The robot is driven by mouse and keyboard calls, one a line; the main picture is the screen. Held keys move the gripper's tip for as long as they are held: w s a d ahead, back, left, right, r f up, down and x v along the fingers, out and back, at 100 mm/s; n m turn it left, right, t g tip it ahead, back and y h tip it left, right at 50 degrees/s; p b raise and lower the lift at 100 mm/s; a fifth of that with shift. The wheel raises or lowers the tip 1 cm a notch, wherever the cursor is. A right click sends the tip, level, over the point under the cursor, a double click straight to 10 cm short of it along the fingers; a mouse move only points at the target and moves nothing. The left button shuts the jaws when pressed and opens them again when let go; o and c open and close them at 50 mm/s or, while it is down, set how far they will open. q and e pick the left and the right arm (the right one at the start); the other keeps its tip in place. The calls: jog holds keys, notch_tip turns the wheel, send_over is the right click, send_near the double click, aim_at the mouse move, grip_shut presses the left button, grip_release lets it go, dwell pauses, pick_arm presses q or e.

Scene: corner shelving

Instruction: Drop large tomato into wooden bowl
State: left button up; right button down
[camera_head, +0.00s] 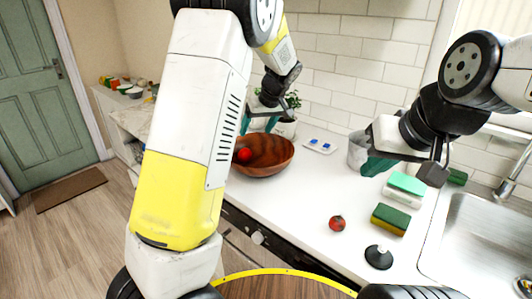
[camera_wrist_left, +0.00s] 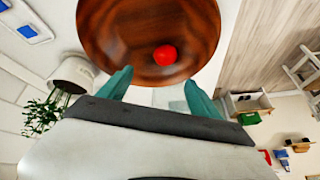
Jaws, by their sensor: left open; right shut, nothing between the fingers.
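The wooden bowl (camera_head: 277,163) stands on the white counter, partly hidden by my left arm. A plain red tomato (camera_head: 244,155) is inside it; in the left wrist view the tomato (camera_wrist_left: 165,55) shows against the bowl's inner surface (camera_wrist_left: 125,40). My left gripper (camera_head: 258,124) is open and empty above the bowl's far side, its two teal fingers (camera_wrist_left: 155,88) apart from the tomato. A second red tomato (camera_head: 337,223) with a dark top lies on the counter. My right gripper (camera_head: 374,166) is shut and empty above the counter, left of the sponges.
Sponges (camera_head: 391,219) and a green-topped block (camera_head: 405,188) lie near the sink (camera_head: 468,240). A dark round stopper (camera_head: 378,257) is at the front. A small tray with blue pieces (camera_head: 320,146) and a potted plant (camera_head: 288,128) stand behind.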

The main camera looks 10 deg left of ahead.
pick_arm(q)
jog(key=v, duration=0.6)
jog(key=s+a+r+m+h, duration=0.1)
jog(key=s+m+h, duration=0.1)
jog(key=s, duration=0.8)
jog(key=s+a+r+m+t+h, duration=0.1)
jog(key=s+r+m+h, duration=0.1)
jog(key=s, duration=0.9)
jog(key=s+a+r+m+t+h, duration=0.1)
jog(key=s+m+h, duration=0.1)
jog(key=s, duration=0.8)
jog(key=shift+s+a+r+m, duration=0.25)
jog(key=shift+s+a+m, duration=0.05)
jog(key=shift+a+m, duration=0.1)
